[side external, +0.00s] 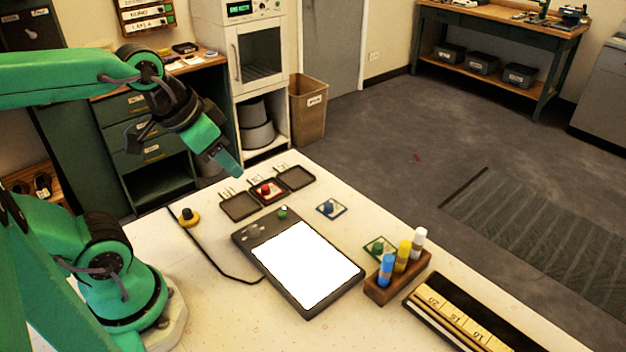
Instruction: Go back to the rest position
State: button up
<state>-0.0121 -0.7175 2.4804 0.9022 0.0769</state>
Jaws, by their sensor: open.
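My gripper (212,150) hangs in the air at the upper left, above the table's far left edge. Its jaws are open, and nothing shows between them. It is apart from everything on the white table (200,300). Below and to the right of it are three small dark trays in a row: a left tray (238,207), a middle tray (256,198) and a right tray (296,178). A red knobbed piece (266,189) lies in the middle tray. The left and right trays look empty.
A dark light box (353,283) with a white panel lies mid-table, a green knob (283,212) at its back edge.

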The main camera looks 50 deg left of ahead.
jog(key=shift+s+d+n, duration=0.15)
jog(key=shift+s+n, duration=0.15)
jog(key=shift+n, duration=0.1)
